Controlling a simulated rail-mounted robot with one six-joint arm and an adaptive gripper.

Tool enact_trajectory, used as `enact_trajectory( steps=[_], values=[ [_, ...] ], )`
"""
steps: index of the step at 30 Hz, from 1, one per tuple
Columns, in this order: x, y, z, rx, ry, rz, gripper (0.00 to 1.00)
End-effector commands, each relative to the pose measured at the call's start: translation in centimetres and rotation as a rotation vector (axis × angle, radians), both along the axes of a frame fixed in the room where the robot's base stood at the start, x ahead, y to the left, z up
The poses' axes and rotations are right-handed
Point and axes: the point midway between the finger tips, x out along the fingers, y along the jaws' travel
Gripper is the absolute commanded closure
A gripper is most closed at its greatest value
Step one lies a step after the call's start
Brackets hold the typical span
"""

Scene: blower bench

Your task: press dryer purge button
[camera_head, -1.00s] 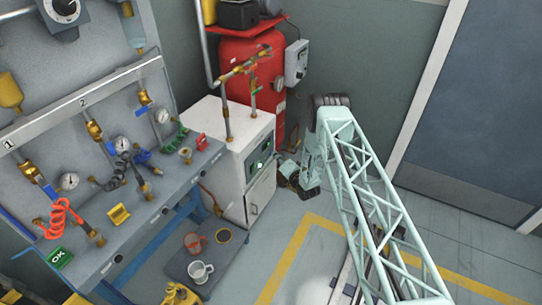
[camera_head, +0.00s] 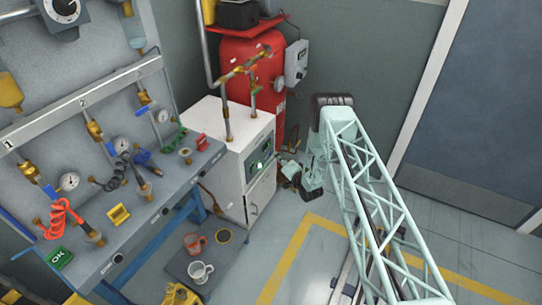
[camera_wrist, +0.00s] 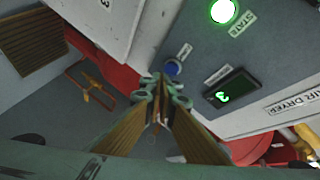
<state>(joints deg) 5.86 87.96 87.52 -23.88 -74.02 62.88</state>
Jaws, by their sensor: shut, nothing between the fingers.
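The air dryer is a white cabinet (camera_head: 232,143) with a dark control panel (camera_head: 262,157) in the head view. In the wrist view its grey panel carries a blue round button (camera_wrist: 172,68), a lit green lamp (camera_wrist: 222,11) marked STATE and a dark display (camera_wrist: 231,92) with green figures. The small label by the blue button is too blurred to read. My gripper (camera_wrist: 163,88) is shut and empty, its tips just below the blue button in the picture. I see no clear contact. In the head view my gripper is small, just right of the cabinet.
A red tank (camera_head: 254,75) stands behind the dryer. Brass pipework (camera_head: 244,66) rises above the cabinet. A bench (camera_head: 140,205) with hoses and gauges stands at left, and a low shelf (camera_head: 228,266) holds mugs. Open floor lies at right.

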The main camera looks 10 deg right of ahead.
Motion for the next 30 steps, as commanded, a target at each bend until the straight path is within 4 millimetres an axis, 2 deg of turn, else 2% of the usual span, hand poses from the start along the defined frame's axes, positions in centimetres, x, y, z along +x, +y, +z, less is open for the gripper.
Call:
enact_trajectory(
  steps=[17, 30],
  values=[
    [-0.3, -0.4, 0.0, 0.000, 0.000, 0.000, 1.00],
    [-1.8, -2.4, 0.0, 0.000, 0.001, 0.000, 1.00]
  ],
)
